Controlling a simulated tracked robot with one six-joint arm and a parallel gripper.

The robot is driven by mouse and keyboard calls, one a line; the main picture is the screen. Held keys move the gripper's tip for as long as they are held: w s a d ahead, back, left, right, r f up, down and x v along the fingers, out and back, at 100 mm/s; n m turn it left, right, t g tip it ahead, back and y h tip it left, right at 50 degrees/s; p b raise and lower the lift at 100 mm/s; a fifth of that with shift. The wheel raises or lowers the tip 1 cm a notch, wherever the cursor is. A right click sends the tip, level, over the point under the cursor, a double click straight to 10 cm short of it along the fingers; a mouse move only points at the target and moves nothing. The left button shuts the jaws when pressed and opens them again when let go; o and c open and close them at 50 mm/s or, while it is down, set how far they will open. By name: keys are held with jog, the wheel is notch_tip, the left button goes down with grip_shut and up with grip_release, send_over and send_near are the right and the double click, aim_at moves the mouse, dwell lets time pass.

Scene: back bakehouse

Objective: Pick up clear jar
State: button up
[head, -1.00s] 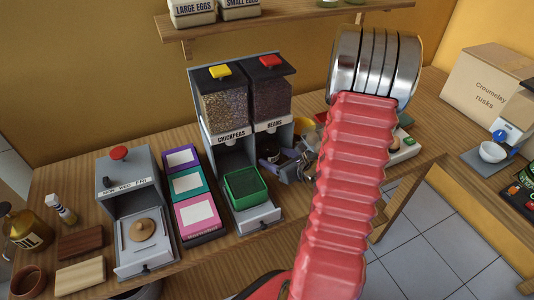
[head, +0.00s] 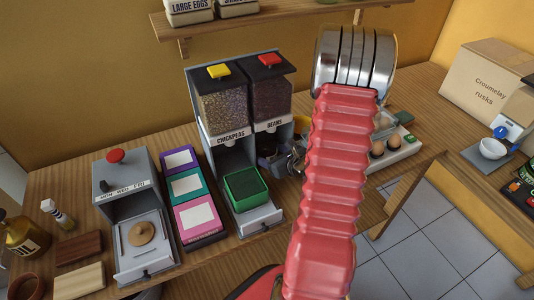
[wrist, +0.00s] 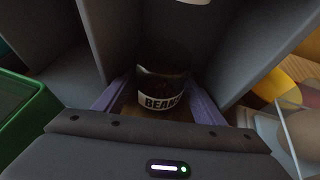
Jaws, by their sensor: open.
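A clear jar (wrist: 163,86) with a white BEANS label stands inside the dark bay under the beans dispenser (head: 270,97). It looks dark in the shade, and its upper part is hard to make out. My gripper (head: 277,160) reaches into this bay from the right in the head view and mostly hides the jar there. In the wrist view my gripper (wrist: 158,84) has its two purple fingers apart, one on each side of the jar. I cannot tell whether either finger touches it.
Grey bay walls stand close on both sides of the fingers. A green tray (head: 245,189) sits left, under the chickpeas dispenser (head: 221,105). Eggs (head: 386,147) in a tray and a yellow object (head: 300,124) lie to the right. A shelf (head: 280,18) runs above.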

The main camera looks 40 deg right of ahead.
jog(key=shift+d, duration=0.1)
jog(key=shift+s, duration=0.1)
jog(key=c, duration=1)
jog(key=shift+r, duration=0.1)
jog(key=shift+c, duration=0.3)
jog(key=shift+r, duration=0.15)
